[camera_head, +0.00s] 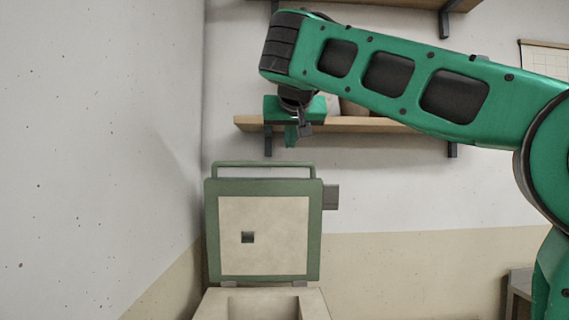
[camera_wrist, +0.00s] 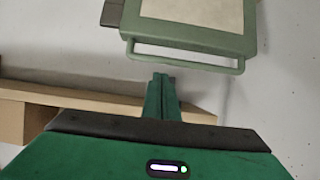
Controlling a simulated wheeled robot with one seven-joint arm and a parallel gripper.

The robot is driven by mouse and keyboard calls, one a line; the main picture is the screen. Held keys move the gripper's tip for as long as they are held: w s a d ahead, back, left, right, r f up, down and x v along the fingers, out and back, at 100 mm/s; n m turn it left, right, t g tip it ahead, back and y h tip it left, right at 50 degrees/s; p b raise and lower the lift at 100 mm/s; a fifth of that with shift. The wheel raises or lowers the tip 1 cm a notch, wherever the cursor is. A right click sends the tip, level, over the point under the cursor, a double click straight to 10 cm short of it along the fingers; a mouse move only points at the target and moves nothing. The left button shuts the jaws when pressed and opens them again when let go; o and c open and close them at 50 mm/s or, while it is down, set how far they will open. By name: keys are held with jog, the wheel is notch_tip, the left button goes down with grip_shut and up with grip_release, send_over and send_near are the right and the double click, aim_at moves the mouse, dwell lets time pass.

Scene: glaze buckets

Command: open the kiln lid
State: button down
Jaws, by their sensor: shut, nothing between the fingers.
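The kiln lid (camera_head: 213,235) stands upright on its hinges at the back of the kiln body (camera_head: 214,306), with its pale inner face toward the head camera. The lid handle (camera_head: 262,164) is a green bar along the lid's top edge. In the wrist view the lid (camera_wrist: 195,38) and its handle (camera_wrist: 190,60) show at the top of the picture. My gripper (camera_head: 291,143) is shut and empty, above the handle and a little to its right. Its fingers also show in the wrist view (camera_wrist: 162,77), apart from the handle. The kiln opening is visible at the bottom of the head view.
A wooden shelf (camera_head: 375,125) with dark brackets is on the back wall behind my gripper, with pots partly hidden. Another shelf (camera_head: 410,4) is higher up. A wall (camera_head: 100,150) stands close on the left. A grey box (camera_head: 331,197) sticks out at the lid's right side.

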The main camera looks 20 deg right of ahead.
aim_at(288, 163)
jog(key=x, duration=1.1)
jog(key=shift+w, duration=0.1)
